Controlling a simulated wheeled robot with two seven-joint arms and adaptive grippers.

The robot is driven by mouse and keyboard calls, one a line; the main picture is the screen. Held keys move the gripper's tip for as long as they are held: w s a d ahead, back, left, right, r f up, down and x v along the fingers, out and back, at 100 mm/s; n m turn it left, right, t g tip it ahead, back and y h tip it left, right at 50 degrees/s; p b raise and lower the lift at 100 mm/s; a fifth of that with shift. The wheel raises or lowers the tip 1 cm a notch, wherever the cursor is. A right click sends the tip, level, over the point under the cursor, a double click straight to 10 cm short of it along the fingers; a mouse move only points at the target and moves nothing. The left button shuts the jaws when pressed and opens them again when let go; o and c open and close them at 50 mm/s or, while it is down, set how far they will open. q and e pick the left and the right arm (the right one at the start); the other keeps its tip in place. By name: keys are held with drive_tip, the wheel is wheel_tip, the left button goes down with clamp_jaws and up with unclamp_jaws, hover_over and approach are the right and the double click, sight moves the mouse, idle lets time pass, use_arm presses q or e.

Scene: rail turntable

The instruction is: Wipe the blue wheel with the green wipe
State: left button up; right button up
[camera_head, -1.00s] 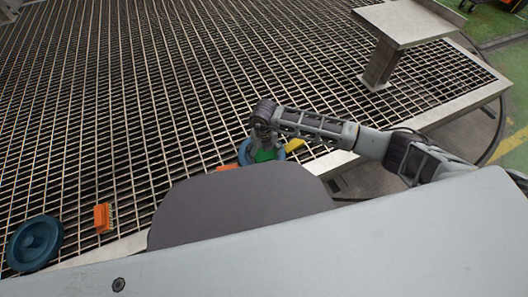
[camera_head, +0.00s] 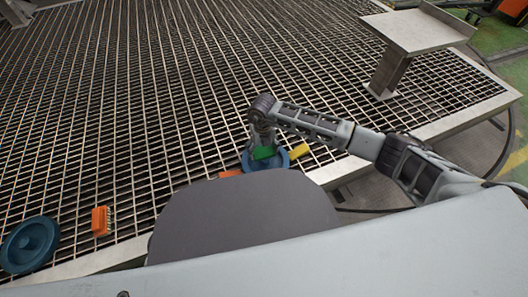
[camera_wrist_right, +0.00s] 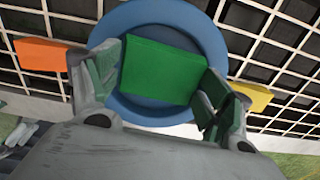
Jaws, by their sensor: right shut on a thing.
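A blue wheel (camera_head: 284,161) lies on the grating near its front edge; it also shows in the wrist view (camera_wrist_right: 214,45). My right gripper (camera_head: 263,147) is over this wheel, shut on the green wipe (camera_head: 264,153). In the wrist view the wipe (camera_wrist_right: 162,70) sits flat between the two fingers (camera_wrist_right: 160,85) and covers the wheel's middle. I cannot tell whether the wipe touches the wheel or is just above it. A second blue wheel (camera_head: 30,243) lies at the far left front. My left gripper is not in view.
An orange brush (camera_head: 101,220) lies beside the second wheel. An orange object (camera_wrist_right: 42,55) and a yellow object (camera_head: 299,151) lie on either side of the wheel under my gripper. A metal stand (camera_head: 405,35) rises at the back right. The grating behind is clear.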

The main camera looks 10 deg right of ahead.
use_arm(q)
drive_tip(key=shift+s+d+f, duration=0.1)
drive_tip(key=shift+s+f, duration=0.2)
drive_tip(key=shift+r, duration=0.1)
use_arm(e)
drive_tip(key=shift+s+d, duration=0.1)
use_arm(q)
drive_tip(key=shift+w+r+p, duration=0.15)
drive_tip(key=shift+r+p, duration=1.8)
use_arm(e)
drive_tip(key=shift+s+d, duration=0.25)
drive_tip(key=shift+s, duration=0.95)
drive_tip(key=shift+s+d, duration=0.2)
drive_tip(key=shift+s, duration=0.95)
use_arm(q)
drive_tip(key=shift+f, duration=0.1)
use_arm(e)
drive_tip(key=shift+w, duration=0.15)
use_arm(q)
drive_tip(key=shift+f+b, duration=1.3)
drive_tip(key=shift+b, duration=0.1)
use_arm(e)
drive_tip(key=shift+w+a, duration=0.25)
drive_tip(key=shift+w, duration=0.95)
drive_tip(key=shift+w+a, duration=0.25)
drive_tip(key=shift+w, duration=0.9)
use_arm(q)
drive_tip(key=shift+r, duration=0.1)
use_arm(e)
drive_tip(key=shift+s, duration=0.15)
